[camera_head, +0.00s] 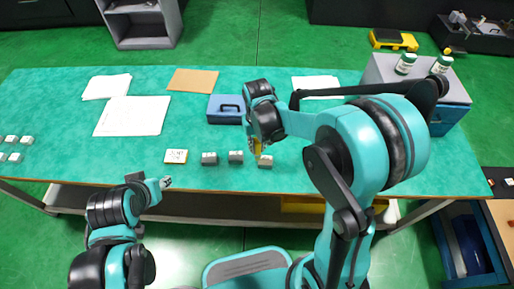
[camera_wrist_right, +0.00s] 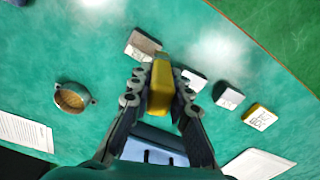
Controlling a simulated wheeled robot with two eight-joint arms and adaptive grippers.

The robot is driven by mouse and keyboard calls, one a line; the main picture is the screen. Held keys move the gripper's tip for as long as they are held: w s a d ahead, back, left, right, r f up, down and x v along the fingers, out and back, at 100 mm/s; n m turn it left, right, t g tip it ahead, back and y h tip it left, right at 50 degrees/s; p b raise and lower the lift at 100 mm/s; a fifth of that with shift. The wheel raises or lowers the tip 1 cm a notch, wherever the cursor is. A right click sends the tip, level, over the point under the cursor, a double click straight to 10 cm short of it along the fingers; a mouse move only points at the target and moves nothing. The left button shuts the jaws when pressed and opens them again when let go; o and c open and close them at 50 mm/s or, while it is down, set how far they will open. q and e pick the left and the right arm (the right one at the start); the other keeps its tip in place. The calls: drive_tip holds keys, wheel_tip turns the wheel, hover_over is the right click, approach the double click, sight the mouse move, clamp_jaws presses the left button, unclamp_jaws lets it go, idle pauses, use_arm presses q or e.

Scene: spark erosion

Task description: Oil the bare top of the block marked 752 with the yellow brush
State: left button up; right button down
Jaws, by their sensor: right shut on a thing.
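My right gripper (camera_head: 258,148) is shut on the yellow brush (camera_wrist_right: 160,88); in the wrist view its fingers (camera_wrist_right: 160,95) flank the yellow body. Small grey blocks with pale faces stand in a row: a left one (camera_head: 209,158), a middle one (camera_head: 236,156) and a right one (camera_head: 265,161). The right one, close by the brush, also shows in the wrist view (camera_wrist_right: 144,44). Whether they touch, I cannot tell. The block numbers are too small to read. My left gripper (camera_head: 166,183) is over the table's front edge, away from the blocks; its opening is unclear.
A round bowl with brownish contents (camera_wrist_right: 73,98) shows in the wrist view. A blue box (camera_head: 224,109) stands behind the blocks. Papers (camera_head: 132,116) lie back left; more small blocks (camera_head: 14,156) are far left.

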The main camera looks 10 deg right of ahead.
sight(256, 140)
drive_tip(key=shift+w+a+r+p, duration=0.15)
drive_tip(key=shift+r+p, duration=0.4)
drive_tip(key=shift+r, duration=0.4)
drive_tip(key=shift+r+p, duration=1)
drive_tip(key=shift+r, duration=0.4)
